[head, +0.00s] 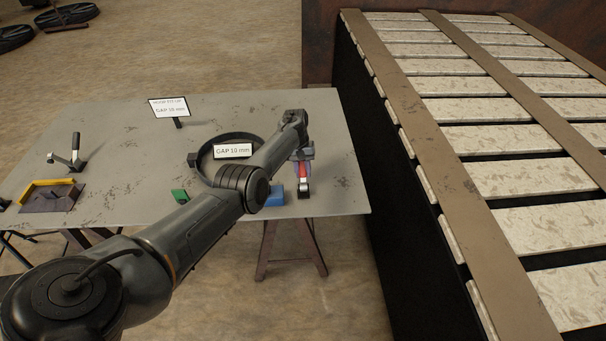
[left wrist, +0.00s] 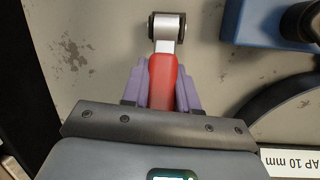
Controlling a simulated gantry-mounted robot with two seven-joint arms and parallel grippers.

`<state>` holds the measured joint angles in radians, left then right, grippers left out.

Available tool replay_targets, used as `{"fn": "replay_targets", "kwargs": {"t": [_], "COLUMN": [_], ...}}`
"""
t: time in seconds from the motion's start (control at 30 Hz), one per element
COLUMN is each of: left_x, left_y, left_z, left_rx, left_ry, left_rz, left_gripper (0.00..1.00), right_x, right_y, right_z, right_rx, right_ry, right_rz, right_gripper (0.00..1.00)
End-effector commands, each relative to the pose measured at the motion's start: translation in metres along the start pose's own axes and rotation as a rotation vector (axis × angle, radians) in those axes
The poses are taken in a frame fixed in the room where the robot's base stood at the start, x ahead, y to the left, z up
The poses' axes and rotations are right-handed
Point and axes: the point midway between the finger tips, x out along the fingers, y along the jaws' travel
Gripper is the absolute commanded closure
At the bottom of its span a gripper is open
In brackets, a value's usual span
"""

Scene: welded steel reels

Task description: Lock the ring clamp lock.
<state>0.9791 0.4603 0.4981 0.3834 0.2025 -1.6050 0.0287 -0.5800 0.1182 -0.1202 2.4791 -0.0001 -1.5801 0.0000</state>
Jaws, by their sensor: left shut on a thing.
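A black ring (head: 228,135) lies on the grey table, partly hidden behind my left arm. A small dark block (head: 193,159) sits at its left side. Part of the ring's dark curve (left wrist: 270,100) shows in the left wrist view. I cannot make out the clamp lock or its state. My left gripper (head: 303,168) is over the table's right part, right of the ring. My right gripper is not in view.
A blue block (head: 274,196) and a green block (head: 179,196) are near the ring. A "GAP 10 mm" sign (head: 233,150) stands at it. A yellow-edged fixture (head: 47,192) is at left. A large slatted steel structure (head: 440,150) stands right of the table (head: 110,130).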

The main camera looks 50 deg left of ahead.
Motion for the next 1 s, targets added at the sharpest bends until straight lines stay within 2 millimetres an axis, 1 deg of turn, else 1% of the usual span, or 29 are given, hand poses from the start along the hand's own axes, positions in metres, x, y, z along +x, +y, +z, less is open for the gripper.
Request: {"fn": "replay_targets", "kwargs": {"t": [0.37,0.4,0.5,0.83,0.93,1.0], "left_x": [0.001,0.001,0.001,-0.002,-0.008,-0.016], "left_y": [-0.001,-0.001,-0.001,0.0,0.0,0.0], "left_z": [-0.001,0.0,0.0,0.0,-0.001,-0.001], "left_rx": [0.0,0.0,0.0,0.0,0.0,-0.001], "left_ry": [0.0,0.0,0.0,0.0,0.002,0.003], "left_rz": [-0.001,-0.001,-0.001,0.0,0.0,0.0], "left_gripper": [1.0,0.66,0.5,0.5,0.5,0.5], "right_x": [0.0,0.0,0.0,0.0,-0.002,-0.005], "right_y": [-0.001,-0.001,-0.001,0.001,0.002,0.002], "right_z": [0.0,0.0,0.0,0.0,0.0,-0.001], "right_rx": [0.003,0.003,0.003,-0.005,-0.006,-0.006], "right_ry": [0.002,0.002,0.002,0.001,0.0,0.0], "right_rz": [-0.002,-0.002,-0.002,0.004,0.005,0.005], "right_gripper": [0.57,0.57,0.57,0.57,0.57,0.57]}}
